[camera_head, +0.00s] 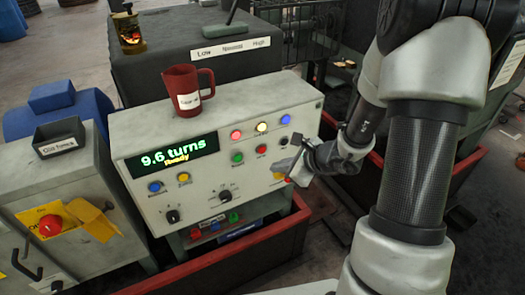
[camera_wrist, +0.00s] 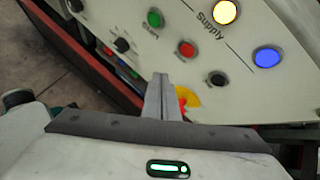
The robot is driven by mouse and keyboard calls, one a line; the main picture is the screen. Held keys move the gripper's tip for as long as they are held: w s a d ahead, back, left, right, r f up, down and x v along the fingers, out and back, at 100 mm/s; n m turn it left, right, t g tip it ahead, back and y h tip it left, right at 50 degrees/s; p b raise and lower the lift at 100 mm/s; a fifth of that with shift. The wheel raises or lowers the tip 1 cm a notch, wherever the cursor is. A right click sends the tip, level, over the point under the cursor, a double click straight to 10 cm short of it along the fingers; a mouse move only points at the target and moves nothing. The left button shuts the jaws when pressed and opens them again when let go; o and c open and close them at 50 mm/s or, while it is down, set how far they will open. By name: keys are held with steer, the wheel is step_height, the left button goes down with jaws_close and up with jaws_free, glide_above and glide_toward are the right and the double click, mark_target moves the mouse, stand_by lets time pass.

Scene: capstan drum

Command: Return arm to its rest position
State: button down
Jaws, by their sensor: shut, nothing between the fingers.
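My arm reaches down the right side of the head view and bends in toward the control panel (camera_head: 208,190). My gripper (camera_head: 280,166) is shut and empty, close in front of the panel's lower right part, near a yellow-and-red control. In the wrist view my gripper fingers (camera_wrist: 160,82) are together, and the yellow-and-red control (camera_wrist: 187,98) shows just right of them, partly hidden. I cannot tell whether the fingers touch it.
A red mug (camera_head: 182,90) stands on top of the panel box. A grey cabinet with a red button (camera_head: 48,226) is at left. A dark block (camera_head: 190,50) stands behind, and a red rail (camera_head: 270,240) runs below the panel. Open floor lies at far right.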

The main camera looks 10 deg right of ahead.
steer(key=s+a+r+n+g+p, duration=0.1)
steer(key=s+a+r+n, duration=0.2)
steer(key=r+n, duration=0.25)
steer(key=s+a+r+n+g+y+p, duration=0.1)
steer(key=s+a+r+n, duration=0.25)
steer(key=r, duration=0.35)
steer(key=s+a+r+n+g+p, duration=0.1)
steer(key=s+a+r+n+p, duration=0.1)
steer(key=s+a+r+n, duration=0.25)
steer(key=s+d+r+n+t+h+p, duration=0.1)
steer(key=s+d+r+n+h+p, duration=0.1)
steer(key=s+d+r+n+h, duration=0.4)
steer(key=s+d+r+n, duration=0.4)
steer(key=s+r+n, duration=0.1)
steer(key=s+r, duration=0.1)
steer(key=shift+r+h+p, duration=0.3)
steer(key=shift+r+p, duration=0.05)
steer(key=shift+p, duration=0.05)
